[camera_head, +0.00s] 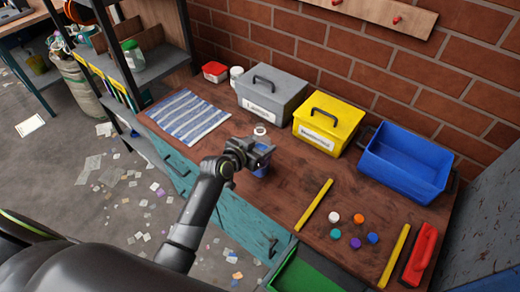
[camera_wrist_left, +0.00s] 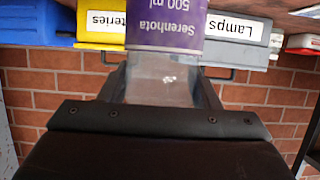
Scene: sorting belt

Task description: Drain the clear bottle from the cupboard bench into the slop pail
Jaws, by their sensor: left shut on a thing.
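My left gripper (camera_head: 258,150) is above the wooden bench top (camera_head: 240,195), shut on the clear bottle (camera_head: 262,169). The bottle has a white cap or neck top and a blue-purple label, and it looks upright. In the left wrist view, whose picture is upside down, the bottle's purple label (camera_wrist_left: 166,27) reads "Serenhota 500 ml", and its clear part sits between the fingers. I cannot tell whether its base touches the bench. I cannot make out a slop pail for certain. My right gripper is not in view.
Behind stand a grey lidded box (camera_head: 272,96), a yellow lidded box (camera_head: 328,124) and an open blue bin (camera_head: 405,165). A striped cloth (camera_head: 188,117) lies left. Yellow bars (camera_head: 314,205), coloured caps and a red tool (camera_head: 420,254) lie right. Litter covers the floor.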

